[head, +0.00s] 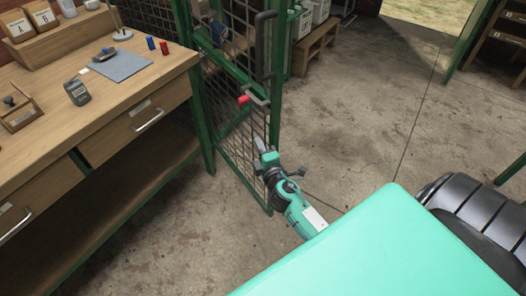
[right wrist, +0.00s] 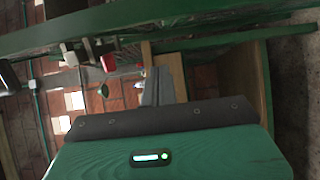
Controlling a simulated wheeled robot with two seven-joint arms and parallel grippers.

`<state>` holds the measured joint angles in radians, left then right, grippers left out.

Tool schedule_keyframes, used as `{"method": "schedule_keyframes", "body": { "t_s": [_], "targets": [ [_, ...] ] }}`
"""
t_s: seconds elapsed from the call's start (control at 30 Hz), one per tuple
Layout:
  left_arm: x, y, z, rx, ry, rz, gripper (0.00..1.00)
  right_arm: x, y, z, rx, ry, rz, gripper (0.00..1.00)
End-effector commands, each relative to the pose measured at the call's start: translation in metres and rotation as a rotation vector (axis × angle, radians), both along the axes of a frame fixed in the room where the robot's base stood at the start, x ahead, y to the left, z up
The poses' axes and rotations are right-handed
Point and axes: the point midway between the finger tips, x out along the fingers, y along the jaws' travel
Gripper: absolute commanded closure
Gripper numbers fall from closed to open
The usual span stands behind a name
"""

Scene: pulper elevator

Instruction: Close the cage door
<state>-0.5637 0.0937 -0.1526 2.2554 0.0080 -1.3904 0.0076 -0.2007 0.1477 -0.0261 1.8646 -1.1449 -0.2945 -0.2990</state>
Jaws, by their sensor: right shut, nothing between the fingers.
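The cage door (head: 229,140), a green frame with dark wire mesh, stands upright at the right end of the workbench in the head view. It carries a grey pull handle (head: 262,45) and a latch with a red grip (head: 243,100); the red grip also shows in the right wrist view (right wrist: 108,63). I cannot tell how far the door is open. My right gripper (head: 261,146) is shut and empty, low beside the door's free edge and below the latch. Its fingertips show in the right wrist view (right wrist: 155,85). Whether they touch the frame is unclear. My left gripper is out of view.
The wooden workbench (head: 150,75) with drawers and small items stands at left. Pale bins (head: 302,22) and a wooden stand (head: 314,48) are behind the door. A green post (head: 459,42) stands at far right. The concrete floor (head: 365,105) right of the door is clear.

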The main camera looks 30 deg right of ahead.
Motion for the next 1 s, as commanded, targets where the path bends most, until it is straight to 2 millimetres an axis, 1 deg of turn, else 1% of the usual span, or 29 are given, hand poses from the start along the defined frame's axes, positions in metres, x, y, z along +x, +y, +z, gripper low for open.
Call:
{"method": "schedule_keyframes", "body": {
  "t_s": [0.03, 0.1, 0.3, 0.4, 0.6, 0.7, 1.0],
  "targets": [
    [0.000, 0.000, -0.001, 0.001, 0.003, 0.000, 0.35, 0.010, -0.003, 0.002, -0.002, -0.002, 0.000, 1.00],
    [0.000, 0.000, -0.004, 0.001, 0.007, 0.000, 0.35, 0.023, -0.005, 0.002, -0.002, -0.002, 0.000, 1.00],
    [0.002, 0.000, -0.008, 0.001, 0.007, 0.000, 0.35, 0.053, -0.014, 0.001, -0.002, 0.000, 0.000, 1.00],
    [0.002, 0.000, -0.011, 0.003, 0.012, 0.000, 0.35, 0.051, -0.032, 0.000, -0.003, 0.003, -0.001, 1.00],
    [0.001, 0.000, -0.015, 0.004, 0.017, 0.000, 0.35, 0.051, -0.049, -0.001, 0.000, 0.001, 0.000, 1.00],
    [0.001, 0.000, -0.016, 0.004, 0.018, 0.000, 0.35, 0.051, -0.051, -0.001, 0.001, 0.001, 0.000, 1.00],
    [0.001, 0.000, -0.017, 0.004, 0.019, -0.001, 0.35, 0.051, -0.052, -0.001, 0.001, 0.001, 0.000, 1.00]
  ]
}}
